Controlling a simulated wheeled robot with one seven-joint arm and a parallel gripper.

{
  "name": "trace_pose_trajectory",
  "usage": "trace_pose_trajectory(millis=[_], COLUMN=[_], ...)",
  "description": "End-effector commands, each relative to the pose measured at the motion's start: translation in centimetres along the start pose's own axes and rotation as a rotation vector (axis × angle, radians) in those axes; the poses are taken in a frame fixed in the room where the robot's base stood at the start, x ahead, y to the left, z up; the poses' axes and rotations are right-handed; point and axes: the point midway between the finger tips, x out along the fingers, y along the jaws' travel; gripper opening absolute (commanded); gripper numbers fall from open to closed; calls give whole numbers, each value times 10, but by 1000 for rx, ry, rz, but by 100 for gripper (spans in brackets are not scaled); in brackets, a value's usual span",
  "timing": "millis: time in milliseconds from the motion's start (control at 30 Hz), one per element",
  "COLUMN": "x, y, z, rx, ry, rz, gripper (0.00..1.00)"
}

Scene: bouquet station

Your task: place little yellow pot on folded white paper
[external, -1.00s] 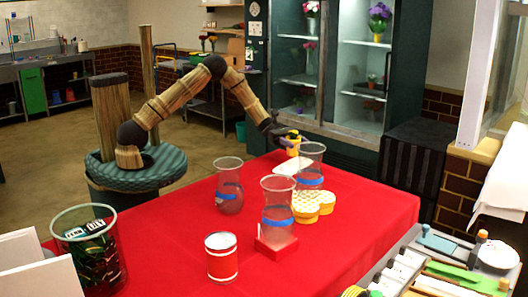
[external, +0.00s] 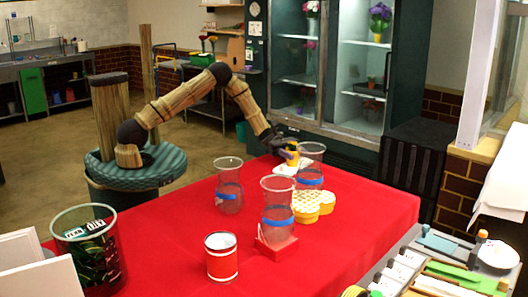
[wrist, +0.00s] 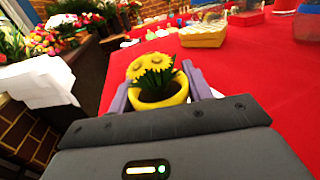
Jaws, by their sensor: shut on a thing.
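The little yellow pot (external: 292,161) is held low over the far end of the red table. In the wrist view the yellow pot (wrist: 163,103) is upright, with yellow flowers and green leaves, between two purple-grey fingers. My gripper (external: 287,152) is shut on it, and it also shows in the wrist view (wrist: 160,92). The folded white paper (external: 281,170) lies flat on the table, partly behind a clear vase and under or just behind the pot. I cannot tell whether the pot touches it.
Clear vases with blue bands (external: 229,190) (external: 278,215) (external: 311,168) stand nearby, one very close to the pot's right. A yellow patterned box (external: 313,204) lies in front. A red-and-white can (external: 221,258) stands at the near edge.

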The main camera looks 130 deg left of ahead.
Motion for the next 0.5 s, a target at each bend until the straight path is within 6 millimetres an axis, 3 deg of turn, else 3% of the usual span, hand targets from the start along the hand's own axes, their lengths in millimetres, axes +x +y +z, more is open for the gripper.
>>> trace_pose_trajectory(millis=[67,100,167,500], x=[0,0,0,0], y=[0,0,0,0], z=[-2,-2,-2,0], rx=[0,0,0,0], ry=[-1,0,0,0], rz=[0,0,0,0], gripper=[16,57,69,71])
